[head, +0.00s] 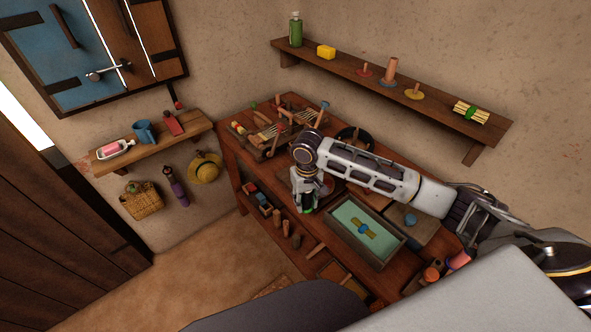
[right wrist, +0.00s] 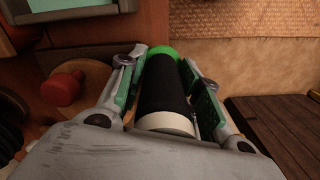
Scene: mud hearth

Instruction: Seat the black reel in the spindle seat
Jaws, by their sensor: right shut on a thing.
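My right gripper (head: 305,203) hangs over the front edge of the wooden table, pointing down. In the right wrist view the black reel (right wrist: 166,90) lies between the two fingers of the gripper (right wrist: 165,92), which is shut on it. The reel is a black cylinder with a bright green far end and a pale near end. My left gripper is not in view.
A green-lined tray (head: 398,253) with a blue and yellow piece lies to the right. A dark round pan (head: 345,135) is behind my arm. A red-knobbed round wooden piece (right wrist: 65,88) is left of the gripper. Several tools and blocks fill the lower shelf (head: 280,228).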

